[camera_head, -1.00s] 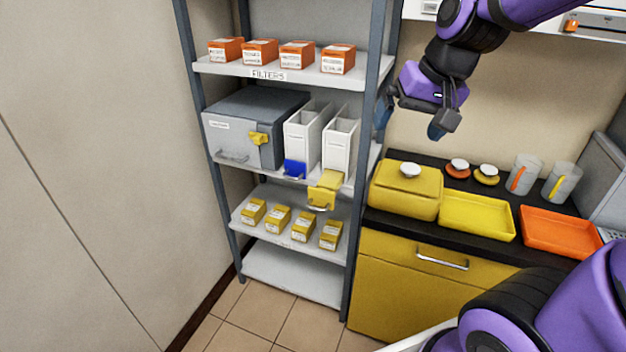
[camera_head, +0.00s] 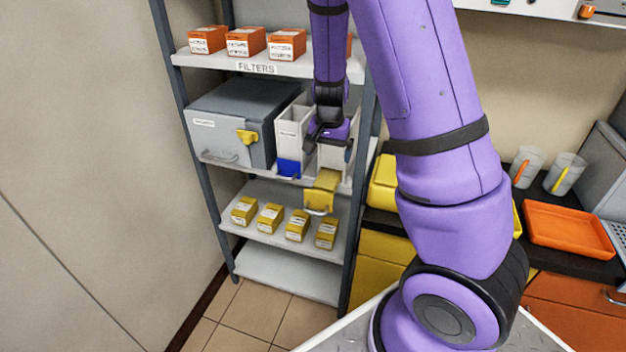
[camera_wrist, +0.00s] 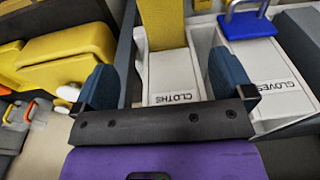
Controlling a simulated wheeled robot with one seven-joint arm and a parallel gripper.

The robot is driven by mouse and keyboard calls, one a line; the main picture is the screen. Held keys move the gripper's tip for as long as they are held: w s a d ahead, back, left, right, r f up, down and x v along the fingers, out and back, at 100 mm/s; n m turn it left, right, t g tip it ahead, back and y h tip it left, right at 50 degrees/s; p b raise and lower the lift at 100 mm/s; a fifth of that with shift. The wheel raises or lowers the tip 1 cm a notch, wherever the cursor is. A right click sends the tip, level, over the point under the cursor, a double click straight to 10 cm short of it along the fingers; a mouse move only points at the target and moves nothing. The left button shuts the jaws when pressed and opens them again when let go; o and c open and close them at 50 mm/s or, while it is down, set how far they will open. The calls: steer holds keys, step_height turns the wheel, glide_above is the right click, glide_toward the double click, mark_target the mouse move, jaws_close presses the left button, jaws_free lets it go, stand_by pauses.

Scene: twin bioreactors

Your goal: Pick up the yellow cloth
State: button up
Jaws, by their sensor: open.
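My gripper (camera_head: 331,143) is over this bin, coming from above. In the wrist view my gripper (camera_wrist: 165,82) is open, its two dark blue fingers apart on either side of the bin, with nothing between them. The fingertips are partly hidden in the head view.
A GLOVES bin (camera_wrist: 275,85) with a blue front piece (camera_head: 289,168) stands beside the bin. A grey box (camera_head: 230,122) is to its left. The upper shelf with orange boxes (camera_head: 246,42) is above. Yellow boxes (camera_head: 270,217) stand below. An orange tray (camera_head: 570,228) is on the right counter.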

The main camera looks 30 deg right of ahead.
mark_target(326, 179)
steer(key=shift+w+d+f, duration=0.15)
steer(key=shift+w+f, duration=0.3)
steer(key=shift+f, duration=0.2)
steer(key=f, duration=0.7)
steer(key=w+f, duration=0.1)
steer(key=f, duration=0.2)
steer(key=shift+d+f, duration=0.2)
steer(key=shift+d, duration=0.2)
steer(key=c, duration=1)
steer(key=shift+r, duration=0.1)
steer(key=shift+s+a+r, duration=0.15)
steer(key=shift+r, duration=0.2)
step_height(326, 179, up, 6)
steer(key=shift+r, duration=0.1)
steer(key=s+a, duration=1.2)
steer(key=a, duration=0.3)
steer(key=shift+a, duration=0.2)
steer(key=shift+s, duration=0.1)
